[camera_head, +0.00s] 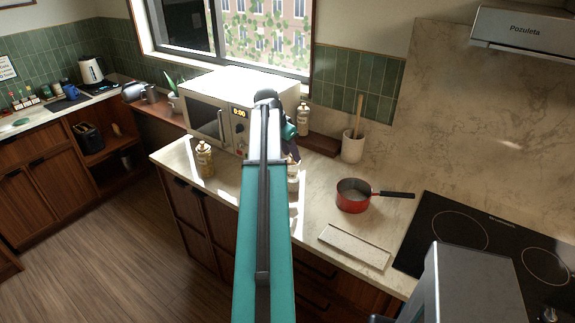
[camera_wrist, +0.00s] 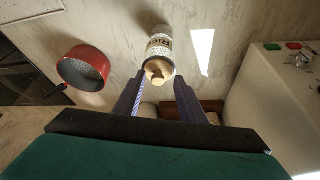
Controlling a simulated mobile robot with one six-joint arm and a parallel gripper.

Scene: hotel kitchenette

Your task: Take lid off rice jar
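The rice jar (camera_wrist: 159,46) stands on the counter in the wrist view, pale with a dark-lettered label. Its tan lid (camera_wrist: 159,69) with a small knob faces my camera and appears to sit on the jar. My gripper (camera_wrist: 160,82) is open, with one dark finger on each side of the lid. I cannot tell whether either finger touches it. In the head view my arm covers most of the jar; only a pale part (camera_head: 293,180) shows to the right of the arm.
A red saucepan (camera_head: 352,196) and a pale rectangular board (camera_head: 354,247) lie right of the arm, before the black hob (camera_head: 455,236). A yellowish bottle (camera_head: 204,160) is at left, and a utensil crock (camera_head: 352,147) at the back.

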